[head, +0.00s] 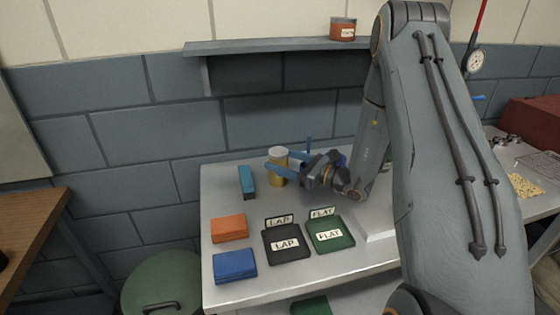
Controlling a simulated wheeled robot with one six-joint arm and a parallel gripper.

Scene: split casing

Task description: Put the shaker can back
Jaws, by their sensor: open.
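The shaker can (278,172), yellow with a pale lid, stands upright toward the back of the light table (220,190). My gripper (279,165) is open beside it, coming from the right. Its two blue fingers reach left to the can, one near the lid and one lower down. I cannot tell whether the fingers touch the can. A small orange-brown tin (343,29) with a pale label stands on the wall shelf (250,46).
A teal block (246,181) stands left of the can. Orange (229,228) and blue (235,265) blocks lie at the front left. A black LAP tray (286,254) and a green FLAT tray (345,241) lie in front. My arm covers the right side.

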